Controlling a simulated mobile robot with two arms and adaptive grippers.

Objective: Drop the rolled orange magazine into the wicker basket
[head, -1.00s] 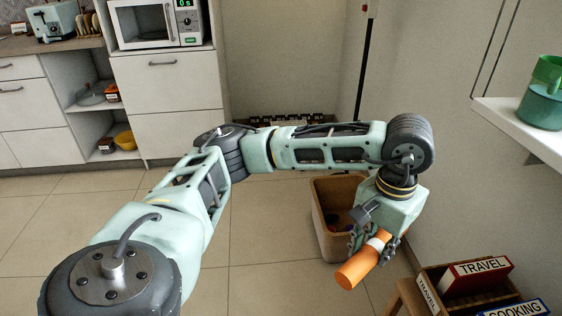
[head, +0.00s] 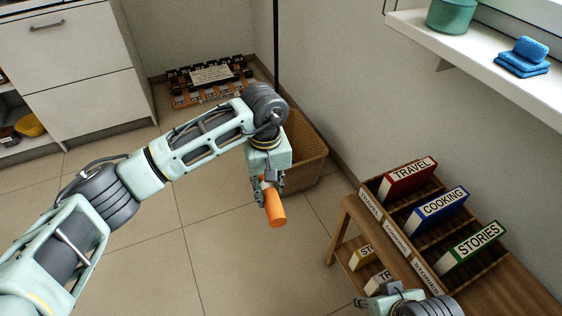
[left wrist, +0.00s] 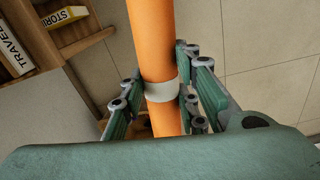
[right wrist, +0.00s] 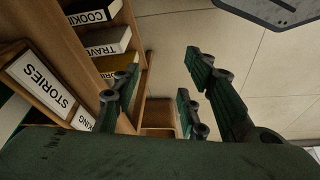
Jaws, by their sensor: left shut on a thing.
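The rolled orange magazine (head: 273,206) has a pale band (left wrist: 161,91) around its middle. My left gripper (head: 261,190) is shut on it near the band, one finger on each side in the left wrist view. The magazine's free end points down and toward the camera in the head view. The brown wicker basket (head: 308,152) stands on the floor against the wall, behind and to the right of my left gripper. My left arm hides part of its opening. My right gripper (right wrist: 160,65) is open and empty; part of it shows at the bottom of the head view.
A wooden shelf stand (head: 345,225) with labelled TRAVEL (head: 408,178), COOKING (head: 438,207) and STORIES (head: 470,245) boxes stands at right. A white wall shelf (head: 480,65) juts out above. Floor at left is clear.

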